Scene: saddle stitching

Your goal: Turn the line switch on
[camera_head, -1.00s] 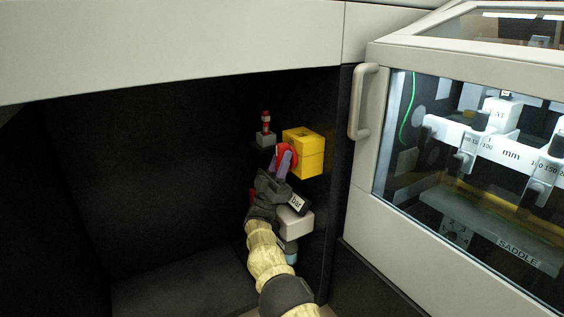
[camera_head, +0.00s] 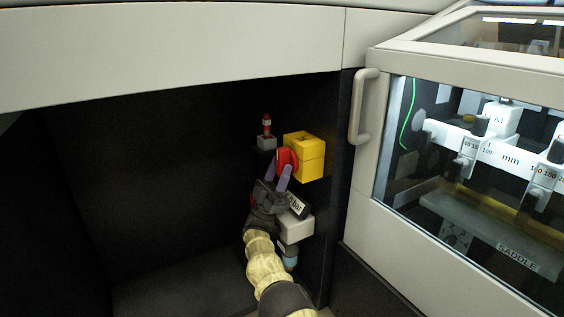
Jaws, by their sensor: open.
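The line switch is a yellow box (camera_head: 308,153) with a red rotary knob (camera_head: 287,157) on its left face. It is mounted on the dark right wall inside the recess. My gripper (camera_head: 276,178) is just below and in front of the knob, with its two purple fingers apart. The finger tips reach up to the lower part of the knob; I cannot tell whether they touch it. The knob's lower edge is partly hidden by the fingers.
A small grey block with a red-and-white fitting (camera_head: 266,134) sits left of the switch. Below are a white unit (camera_head: 296,226) and a gauge labelled "bar" (camera_head: 297,205), close to my gripper. A glazed guard with a handle (camera_head: 363,107) stands at the right. The recess's left side is clear.

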